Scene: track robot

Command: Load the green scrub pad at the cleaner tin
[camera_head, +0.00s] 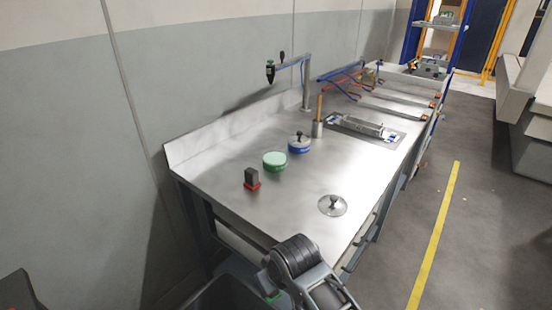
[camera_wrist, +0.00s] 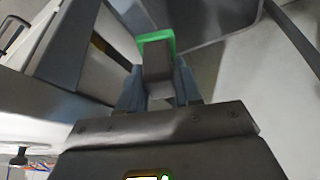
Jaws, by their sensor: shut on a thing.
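The green scrub pad (camera_wrist: 153,37) is a grey block handle with a green pad at its far end. My gripper (camera_wrist: 158,88) is shut on the grey handle, with a finger on either side. In the head view a small green edge of the pad (camera_head: 273,297) shows at the bottom, mostly hidden by my arm. The green cleaner tin (camera_head: 274,163) stands on the steel bench, open, with a pale green top surface. My gripper is well apart from it, near the bench's near end.
A red pad with a dark handle (camera_head: 251,179) stands on the bench (camera_head: 225,160). A blue tin with a knobbed lid (camera_head: 299,145) is behind the green tin. A loose metal lid (camera_head: 332,205) lies front right. A dispenser arm (camera_head: 305,85) rises behind.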

